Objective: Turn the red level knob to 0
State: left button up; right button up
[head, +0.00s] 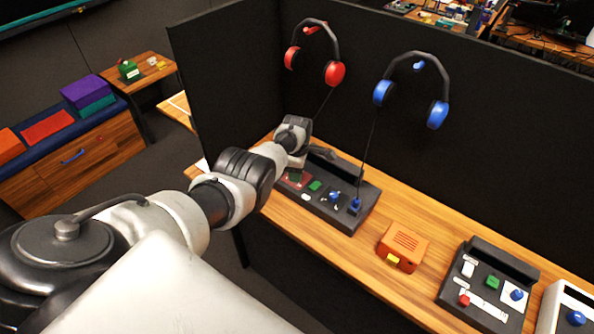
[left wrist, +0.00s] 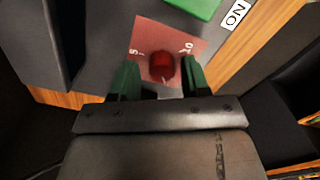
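The red level knob (left wrist: 162,65) sits on a reddish square plate (left wrist: 148,37) with small pale markings, only partly readable, near its left and right edges. In the left wrist view my left gripper (left wrist: 161,82) has its two green-padded fingers apart, one on each side of the knob, with a gap seen on the left. Whether the right finger touches the knob I cannot tell. In the head view my left gripper (head: 296,172) is over the left end of the dark panel (head: 340,218) and hides the knob. My right gripper is not in view.
The panel also holds a green button (head: 315,186) and blue controls (head: 335,196). An orange box (head: 401,247) and a second dark panel (head: 478,310) stand further right on the wooden desk (head: 365,261). Red headphones (head: 335,73) and blue headphones (head: 438,114) hang on the black partition.

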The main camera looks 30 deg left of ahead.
pick_arm(q)
jog(key=shift+o, duration=0.2)
jog(key=shift+s, duration=0.1)
jog(key=shift+r+p, duration=0.4)
jog(key=shift+r, duration=0.05)
notch_tip(320, 180, up, 5)
jog(key=p, duration=0.3)
jog(key=shift+f, duration=0.15)
jog(key=shift+r+p, duration=0.3)
jog(key=shift+r, duration=2.25)
